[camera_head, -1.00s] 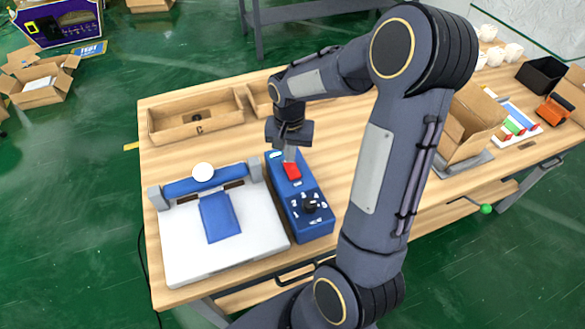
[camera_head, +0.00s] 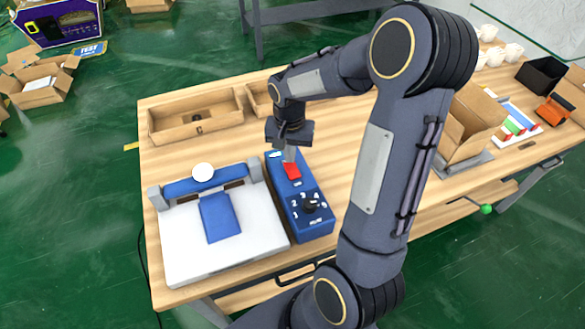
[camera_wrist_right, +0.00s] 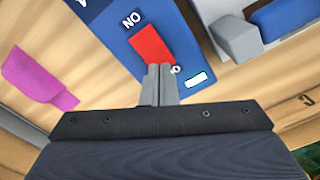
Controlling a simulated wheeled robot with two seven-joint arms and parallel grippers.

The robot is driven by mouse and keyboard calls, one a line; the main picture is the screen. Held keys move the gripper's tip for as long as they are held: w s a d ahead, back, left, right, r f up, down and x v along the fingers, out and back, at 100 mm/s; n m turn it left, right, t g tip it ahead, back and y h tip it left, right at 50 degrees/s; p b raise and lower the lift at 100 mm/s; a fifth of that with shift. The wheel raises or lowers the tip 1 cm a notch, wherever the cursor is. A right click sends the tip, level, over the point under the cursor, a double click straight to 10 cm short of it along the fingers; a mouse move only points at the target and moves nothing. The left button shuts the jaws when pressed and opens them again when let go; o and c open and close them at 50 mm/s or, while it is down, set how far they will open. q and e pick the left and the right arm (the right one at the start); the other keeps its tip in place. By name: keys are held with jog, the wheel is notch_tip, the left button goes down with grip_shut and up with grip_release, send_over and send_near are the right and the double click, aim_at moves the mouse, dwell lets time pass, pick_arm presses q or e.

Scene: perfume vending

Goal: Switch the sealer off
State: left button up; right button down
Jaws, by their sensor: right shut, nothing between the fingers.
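The sealer's blue control box (camera_head: 308,221) stands on the wooden table, to the right of its white and blue sealing bed (camera_head: 218,250). A red rocker switch (camera_head: 292,171) is on top of the box, and it also shows in the right wrist view (camera_wrist_right: 151,46) with an "ON" label on one side. A black dial (camera_head: 309,203) with numbers sits nearer the front. My right gripper (camera_head: 289,158) is shut and empty; in the wrist view its fingertips (camera_wrist_right: 160,68) are at the switch's end away from "ON". I cannot tell whether they press it. My left gripper is not in view.
Cardboard trays (camera_head: 196,120) lie at the back left of the table. An open cardboard box (camera_head: 470,125), a black bin (camera_head: 541,75) and an orange item (camera_head: 553,110) are at the right. A pink item (camera_wrist_right: 38,76) lies beside the control box.

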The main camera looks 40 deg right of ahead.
aim_at(290, 165)
jog(key=shift+f+b, duration=0.8)
jog(key=shift+f, duration=0.2)
dwell(0.6)
jog(key=shift+r, duration=0.1)
jog(key=shift+r+p, duration=2.85)
jog(key=shift+r, duration=0.7)
jog(key=s+a+r+n+t+y, duration=0.2)
jog(key=s+a+r+n, duration=0.2)
jog(key=s, duration=0.4)
jog(key=s+a+r+n+t+y, duration=0.1)
jog(key=s+a+r+n+t, duration=0.2)
jog(key=s+a, duration=0.6)
notch_tip(290, 165, up, 3)
jog(key=shift+a+f+n+t+y, duration=0.15)
jog(key=shift+a+n+t+y, duration=0.15)
jog(key=shift+n+y, duration=0.15)
